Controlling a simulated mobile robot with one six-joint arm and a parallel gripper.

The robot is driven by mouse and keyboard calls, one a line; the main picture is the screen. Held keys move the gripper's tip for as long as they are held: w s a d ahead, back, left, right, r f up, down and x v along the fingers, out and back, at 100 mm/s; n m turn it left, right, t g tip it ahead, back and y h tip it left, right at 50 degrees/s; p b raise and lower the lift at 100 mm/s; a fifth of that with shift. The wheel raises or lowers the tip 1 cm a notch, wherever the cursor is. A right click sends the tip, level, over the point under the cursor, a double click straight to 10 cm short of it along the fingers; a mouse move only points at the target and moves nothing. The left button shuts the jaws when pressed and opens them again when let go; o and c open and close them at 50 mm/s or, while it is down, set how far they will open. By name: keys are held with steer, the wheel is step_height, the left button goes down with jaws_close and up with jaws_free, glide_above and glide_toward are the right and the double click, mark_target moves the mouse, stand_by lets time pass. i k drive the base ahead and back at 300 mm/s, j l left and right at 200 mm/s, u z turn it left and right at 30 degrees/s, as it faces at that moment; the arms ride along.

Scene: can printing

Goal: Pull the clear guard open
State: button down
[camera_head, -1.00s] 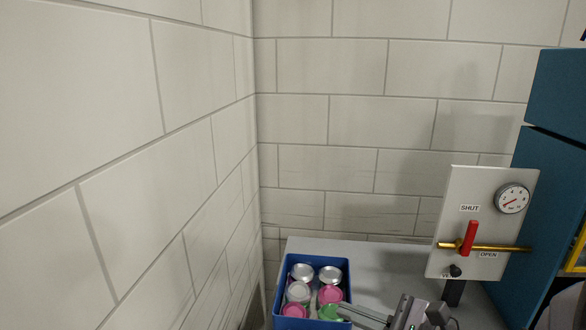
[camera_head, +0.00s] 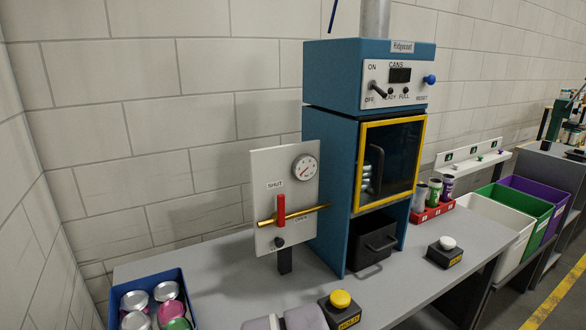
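The clear guard (camera_head: 403,150) is a dark see-through panel in a yellow frame on the front of the blue machine (camera_head: 334,185). It appears shut. A black curved bar, perhaps its handle, shows at the panel's left side, with stacked cans faintly visible beside it. Grey and mauve parts of my arm show at the bottom edge, well below and left of the guard. My gripper's fingers are not in this view.
A valve panel (camera_head: 262,180) with a red lever stands left of the machine. Yellow-topped (camera_head: 340,299) and white-topped (camera_head: 447,243) button boxes sit on the grey bench. A blue crate of cans (camera_head: 175,279) is at left, a red can rack (camera_head: 434,211) at right.

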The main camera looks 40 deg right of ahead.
mark_target(361, 142)
steer(key=z, duration=1.9)
